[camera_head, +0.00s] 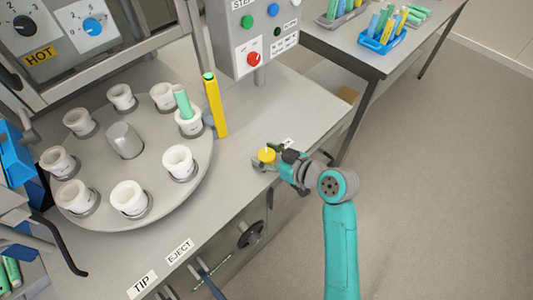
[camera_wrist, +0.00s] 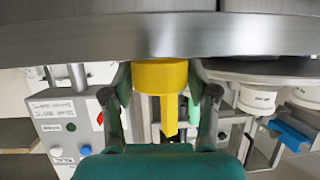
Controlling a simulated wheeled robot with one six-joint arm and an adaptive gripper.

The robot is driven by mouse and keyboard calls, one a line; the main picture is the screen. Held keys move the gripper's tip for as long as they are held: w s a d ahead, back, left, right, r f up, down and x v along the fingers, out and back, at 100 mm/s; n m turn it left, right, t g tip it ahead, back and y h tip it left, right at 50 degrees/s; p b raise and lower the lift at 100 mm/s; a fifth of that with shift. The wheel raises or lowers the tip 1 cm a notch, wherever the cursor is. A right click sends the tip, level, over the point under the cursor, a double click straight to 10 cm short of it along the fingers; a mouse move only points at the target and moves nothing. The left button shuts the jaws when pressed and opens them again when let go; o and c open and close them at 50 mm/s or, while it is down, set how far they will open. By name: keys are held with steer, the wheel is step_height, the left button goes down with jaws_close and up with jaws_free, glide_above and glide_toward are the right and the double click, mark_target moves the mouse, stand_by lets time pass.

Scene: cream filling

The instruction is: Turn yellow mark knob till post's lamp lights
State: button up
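The yellow knob (camera_head: 267,155) sits on the grey bench near its front right edge. My gripper (camera_head: 271,157) reaches it from the right. In the wrist view the knob (camera_wrist: 160,76) lies between the two fingers, which appear to press on its sides. A thin pale mark shows on the knob in the head view, but its exact direction is hard to read.
A round turntable (camera_head: 102,219) with several white cups stands left of my gripper; one cup holds a green tube (camera_head: 183,101). A control box (camera_head: 246,40) with a red knob stands behind. A second table with trays is at the back right. Floor on the right is clear.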

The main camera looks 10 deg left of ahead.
steer(key=c, duration=0.6)
steer(key=shift+m+t, duration=0.3)
steer(key=o, duration=1.2)
steer(key=v, duration=1.2)
steer(key=shift+s+a+r, duration=0.1)
